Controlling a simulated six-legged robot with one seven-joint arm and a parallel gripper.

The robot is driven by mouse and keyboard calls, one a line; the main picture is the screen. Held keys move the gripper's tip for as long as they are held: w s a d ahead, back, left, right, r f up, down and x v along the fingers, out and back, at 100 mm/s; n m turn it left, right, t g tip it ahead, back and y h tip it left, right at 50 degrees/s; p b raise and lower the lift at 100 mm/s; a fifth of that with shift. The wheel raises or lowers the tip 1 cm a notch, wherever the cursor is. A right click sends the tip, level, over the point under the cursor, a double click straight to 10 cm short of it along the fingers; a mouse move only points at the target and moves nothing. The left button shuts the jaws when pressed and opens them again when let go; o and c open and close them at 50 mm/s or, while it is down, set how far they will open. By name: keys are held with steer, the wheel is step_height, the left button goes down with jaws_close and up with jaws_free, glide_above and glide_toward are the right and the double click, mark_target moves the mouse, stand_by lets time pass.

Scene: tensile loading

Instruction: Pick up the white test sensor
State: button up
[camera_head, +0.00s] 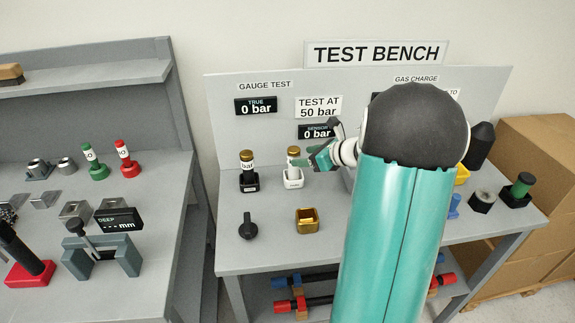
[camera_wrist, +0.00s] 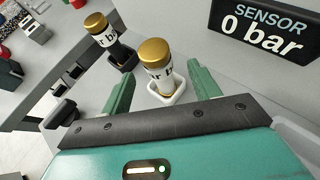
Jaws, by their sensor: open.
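The white test sensor (camera_head: 293,162) has a gold cap and a lettered white band. It stands upright in a white base on the test bench, and it also shows in the wrist view (camera_wrist: 160,76). My gripper (camera_head: 316,158) is open beside it at bench height. In the wrist view, my green fingers (camera_wrist: 160,92) lie on either side of the sensor with visible gaps. The sensor's lower part is partly hidden in the wrist view.
A similar gold-capped sensor in a black base (camera_head: 248,172) stands to the left. A black knob (camera_head: 248,226) and a gold square cup (camera_head: 307,220) are nearer the front. The sensor display (camera_wrist: 264,28) is on the panel behind. Another workbench (camera_head: 150,180) stands left.

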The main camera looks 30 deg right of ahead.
mark_target(299, 157)
steer(key=x, duration=0.5)
steer(key=shift+a+f, duration=0.15)
steer(key=c, duration=1.2)
steer(key=shift+o, duration=0.2)
